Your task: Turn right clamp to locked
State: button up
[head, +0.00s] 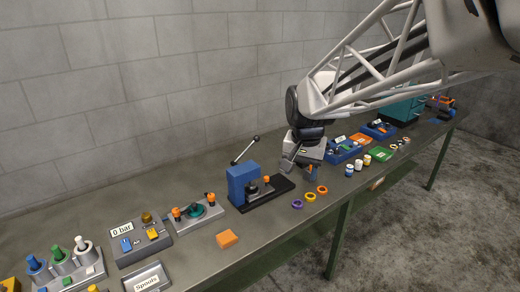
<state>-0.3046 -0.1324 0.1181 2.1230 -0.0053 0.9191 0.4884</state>
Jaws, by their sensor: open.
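A grey fixture plate (185,227) lies on the bench left of centre, with a teal round part (194,210) in its middle. An orange-topped clamp (210,198) stands at its right end and another orange-topped clamp (177,212) at its left end. I take the one at the right end for the right clamp; whether it is locked is too small to tell. My gripper (298,167) is open and empty above the bench, well to the right of the fixture, beyond the blue press. Its fingertips are small in this view and partly unclear.
A blue press (242,184) with a raised lever (245,151) stands between the fixture and my gripper. Purple, yellow and orange rings (310,196) lie near the front edge. An orange block (227,238) lies in front of the fixture. A pressure unit reading 0 bar (140,245) stands left.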

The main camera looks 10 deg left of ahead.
jog(key=w+a+f+m, duration=0.1)
jog(key=w+a+f, duration=0.2)
jog(key=w+a, duration=0.3)
jog(key=w+a+f, duration=0.3)
jog(key=a, duration=0.6)
jog(key=g, duration=0.1)
send_over(211, 195)
jog(key=shift+m, duration=0.4)
notch_tip(211, 195, down, 10)
jog(key=shift+s+f, duration=0.1)
jog(key=shift+f, duration=0.15)
jog(key=shift+f, duration=3.75)
jog(key=c, duration=0.9)
